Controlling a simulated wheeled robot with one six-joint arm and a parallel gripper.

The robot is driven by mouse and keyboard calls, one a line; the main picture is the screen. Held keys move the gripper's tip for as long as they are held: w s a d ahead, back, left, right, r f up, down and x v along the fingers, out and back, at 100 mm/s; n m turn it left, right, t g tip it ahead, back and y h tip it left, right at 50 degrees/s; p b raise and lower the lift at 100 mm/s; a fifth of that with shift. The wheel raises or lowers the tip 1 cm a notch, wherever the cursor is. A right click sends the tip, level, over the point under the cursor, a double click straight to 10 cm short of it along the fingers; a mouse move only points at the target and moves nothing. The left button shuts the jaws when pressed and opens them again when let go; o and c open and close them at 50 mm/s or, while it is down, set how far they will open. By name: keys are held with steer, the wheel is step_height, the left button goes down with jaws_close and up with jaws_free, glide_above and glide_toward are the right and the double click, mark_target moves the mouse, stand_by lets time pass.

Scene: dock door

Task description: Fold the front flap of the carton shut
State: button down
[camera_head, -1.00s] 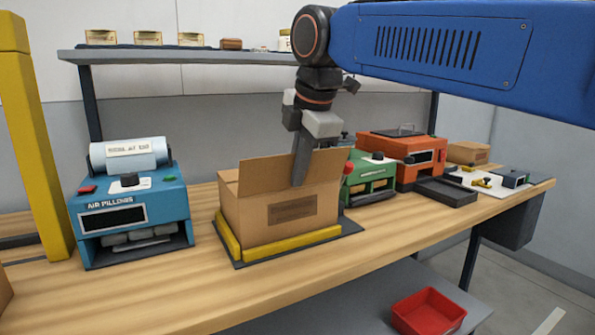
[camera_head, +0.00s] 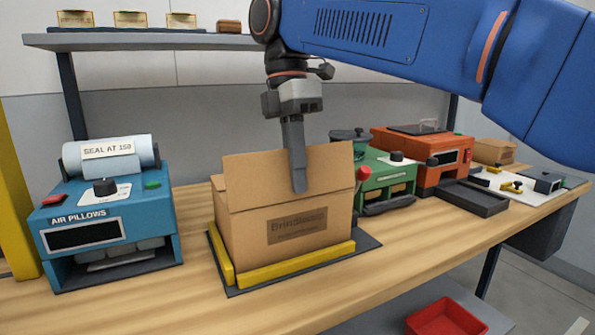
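The open brown carton (camera_head: 297,232) sits on a dark base plate with yellow guide strips, near the middle of the bench. Its front flap (camera_head: 252,180) stands up from the top edge of the front wall and hides the carton's inside. My gripper (camera_head: 299,188) points straight down in front of the flap. Its fingers look shut together as one dark bar, with nothing held. The tip overlaps the lower part of the flap's outer face; I cannot tell whether it touches.
A blue air pillow machine (camera_head: 107,224) stands left of the carton. A green machine (camera_head: 385,183) and an orange machine (camera_head: 425,160) stand close on its right. A shelf (camera_head: 150,41) runs behind. A red bin (camera_head: 445,318) is below the bench. Bare bench lies in front.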

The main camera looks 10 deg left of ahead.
steer(key=shift+a+f, duration=0.1)
steer(key=shift+f, duration=0.1)
stand_by(0.4)
steer(key=c, duration=2)
jaws_free()
steer(key=shift+w, duration=0.1)
steer(key=shift+r, duration=0.1)
